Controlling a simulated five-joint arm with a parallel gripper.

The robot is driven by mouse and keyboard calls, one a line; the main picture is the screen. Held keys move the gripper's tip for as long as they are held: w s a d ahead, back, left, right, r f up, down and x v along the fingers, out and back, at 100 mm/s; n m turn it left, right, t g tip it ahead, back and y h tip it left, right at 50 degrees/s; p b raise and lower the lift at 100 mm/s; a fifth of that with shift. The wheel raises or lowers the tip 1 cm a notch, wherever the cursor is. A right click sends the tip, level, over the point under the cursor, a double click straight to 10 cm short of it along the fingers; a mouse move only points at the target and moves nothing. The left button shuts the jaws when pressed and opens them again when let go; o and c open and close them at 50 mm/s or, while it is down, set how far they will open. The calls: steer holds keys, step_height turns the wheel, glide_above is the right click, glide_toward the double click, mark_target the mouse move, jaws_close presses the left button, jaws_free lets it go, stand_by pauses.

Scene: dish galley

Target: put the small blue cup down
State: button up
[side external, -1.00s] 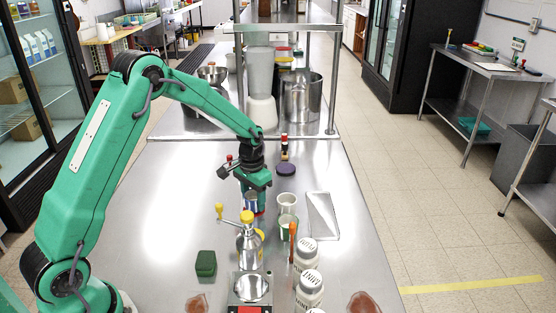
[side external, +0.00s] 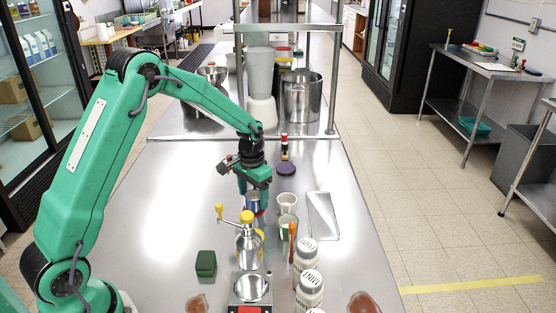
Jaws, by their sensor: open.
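The small blue cup (side external: 253,202) stands on the steel counter (side external: 180,210), below my gripper (side external: 256,190). The gripper is open and points down around or just above the cup's rim; its fingers are small here and partly hide the cup. The cup's lower part is partly hidden behind the yellow-topped metal grinder.
The metal grinder (side external: 249,240) with a yellow crank stands just in front of the cup. A white cup (side external: 287,203) and a green-and-white cup (side external: 287,226) stand close to its right. A dark purple disc (side external: 286,169) lies behind them. A metal tray (side external: 322,215) lies at right.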

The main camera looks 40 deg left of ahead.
step_height(320, 180, up, 11)
steer(key=shift+f, duration=0.15)
stand_by(0.4)
steer(key=shift+s, duration=0.1)
stand_by(0.4)
steer(key=s+d+r+t, duration=0.2)
steer(key=s+r, duration=0.4)
steer(key=s, duration=0.1)
steer(key=s+d+r+t, duration=0.1)
steer(key=s+d+r, duration=0.2)
steer(key=s+r, duration=0.25)
steer(key=s+d+t, duration=0.2)
steer(key=s, duration=1.1)
steer(key=shift+s+f+t, duration=0.3)
steer(key=shift+s, duration=0.05)
